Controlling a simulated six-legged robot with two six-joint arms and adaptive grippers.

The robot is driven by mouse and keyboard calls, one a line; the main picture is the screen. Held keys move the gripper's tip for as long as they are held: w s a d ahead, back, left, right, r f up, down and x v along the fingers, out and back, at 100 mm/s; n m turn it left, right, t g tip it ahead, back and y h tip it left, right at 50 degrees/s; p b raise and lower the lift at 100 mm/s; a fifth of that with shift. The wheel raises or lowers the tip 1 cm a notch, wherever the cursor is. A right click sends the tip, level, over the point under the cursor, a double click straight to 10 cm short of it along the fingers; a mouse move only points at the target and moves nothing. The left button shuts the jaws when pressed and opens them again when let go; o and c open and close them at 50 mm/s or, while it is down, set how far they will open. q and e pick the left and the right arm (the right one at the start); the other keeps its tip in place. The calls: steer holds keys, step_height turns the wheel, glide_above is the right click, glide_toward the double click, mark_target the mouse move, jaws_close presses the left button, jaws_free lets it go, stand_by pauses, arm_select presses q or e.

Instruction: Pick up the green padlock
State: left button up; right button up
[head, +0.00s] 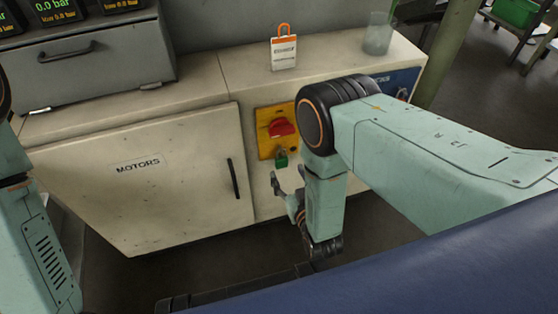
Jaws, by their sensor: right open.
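The small green padlock (281,159) hangs just below a red rotary switch (281,128) on a yellow plate (264,120) on the cabinet front. My right gripper (287,184) is open and empty, a little below the padlock and in front of the cabinet. Its fingers look apart from the padlock, though the exact gap in depth is hard to tell. My right arm comes in from the right and covers part of the cabinet front. On the left edge, part of my left arm shows, but its gripper is out of frame.
The beige cabinet (165,185) has a door marked MOTORS with a black handle (233,178). On its top stand an orange and white tag (284,50), a clear cup (378,36) and a grey box (92,62) with displays. A green post (452,50) rises behind at the right.

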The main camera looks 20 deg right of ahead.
mark_target(283, 161)
steer(key=shift+w+d+f+b, duration=0.1)
steer(key=shift+w+f+b, duration=0.1)
steer(key=shift+w, duration=0.25)
steer(key=shift+w+f+b, duration=0.2)
steer(key=shift+w, duration=0.25)
steer(key=w+b, duration=0.1)
steer(key=w, duration=0.1)
steer(key=w+f+b, duration=0.1)
steer(key=w, duration=0.1)
steer(key=shift+w, duration=0.1)
steer(key=shift+r, duration=0.15)
steer(key=shift+c, duration=0.5)
steer(key=c, duration=1.2)
steer(key=shift+r, duration=0.15)
